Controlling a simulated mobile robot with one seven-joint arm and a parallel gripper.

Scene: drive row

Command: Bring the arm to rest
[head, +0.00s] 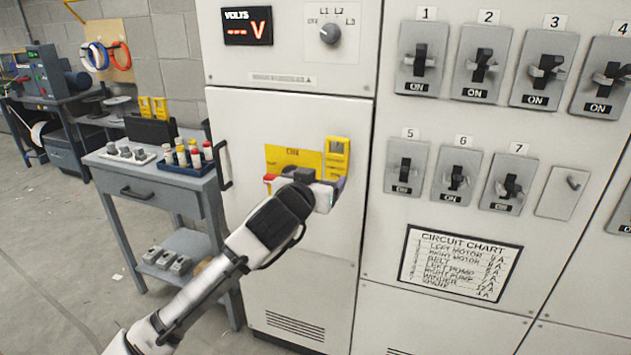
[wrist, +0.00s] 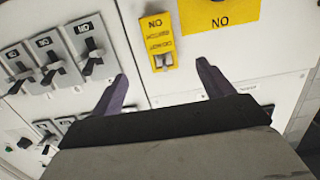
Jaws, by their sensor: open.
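My gripper (head: 336,190) is at the end of my outstretched arm, in front of the white cabinet door (head: 240,115). In the wrist view its two dark purple fingers (wrist: 162,70) are spread apart, with nothing seen held between them. A small yellow tag (head: 338,152) is on the cabinet just above the gripper; it also shows in the wrist view (wrist: 160,35), beyond the gap between the fingers. A wider yellow plate (head: 295,156) is left of the tag, partly hidden by my gripper. Whether the fingers touch the cabinet I cannot tell.
Several numbered breaker switches (head: 421,58) line the panel on the right, above a circuit chart (head: 460,263). A door handle (head: 223,165) sticks out at the left. A grey workbench (head: 130,180) with a blue tray (head: 178,167) of bottles stands left of my arm. Floor shows at far left.

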